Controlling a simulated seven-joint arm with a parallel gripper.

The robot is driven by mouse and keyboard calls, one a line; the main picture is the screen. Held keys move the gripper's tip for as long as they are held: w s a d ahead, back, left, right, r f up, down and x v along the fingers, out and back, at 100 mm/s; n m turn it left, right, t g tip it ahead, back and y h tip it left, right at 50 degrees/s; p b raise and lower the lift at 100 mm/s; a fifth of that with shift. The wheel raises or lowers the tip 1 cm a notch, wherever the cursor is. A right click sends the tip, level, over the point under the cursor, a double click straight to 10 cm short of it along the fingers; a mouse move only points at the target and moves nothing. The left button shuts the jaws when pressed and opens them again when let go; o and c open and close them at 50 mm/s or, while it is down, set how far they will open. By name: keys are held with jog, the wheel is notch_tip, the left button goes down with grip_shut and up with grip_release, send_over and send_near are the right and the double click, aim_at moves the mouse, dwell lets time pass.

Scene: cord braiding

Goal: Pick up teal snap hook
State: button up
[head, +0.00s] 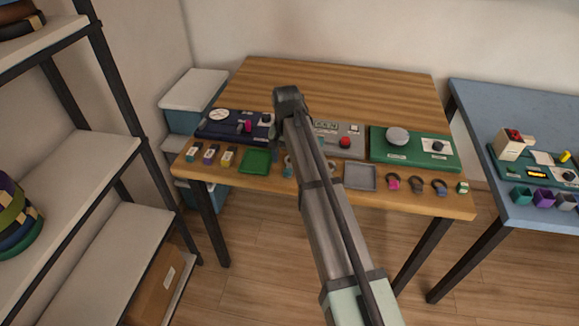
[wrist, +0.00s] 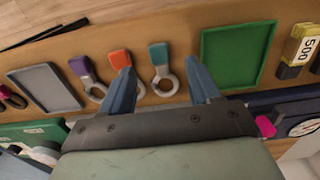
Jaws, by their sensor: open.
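The teal snap hook (wrist: 159,54), a teal tab with a grey ring, lies on the wooden table in the wrist view. It lies between the lines of my two open fingers, nearer the right one, and nothing grips it. My gripper (wrist: 158,66) is open and empty. Its left finger overlaps the orange snap hook (wrist: 120,60), whose ring shows just inside that finger. A purple snap hook (wrist: 83,67) lies further left.
A green tray (wrist: 236,50) lies right of the hooks and a grey tray (wrist: 47,88) left of them in the wrist view. Device panels, including a green one (head: 414,149), stand behind the row. The table's back (head: 340,82) is clear.

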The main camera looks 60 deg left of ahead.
aim_at(288, 170)
jog(key=shift+w+a+f, duration=0.1)
jog(key=shift+f, duration=1.25)
jog(key=shift+w+f, duration=0.1)
jog(key=shift+f, duration=1.25)
jog(key=c, duration=1.1)
jog(key=shift+r, duration=0.1)
jog(key=shift+c, duration=0.2)
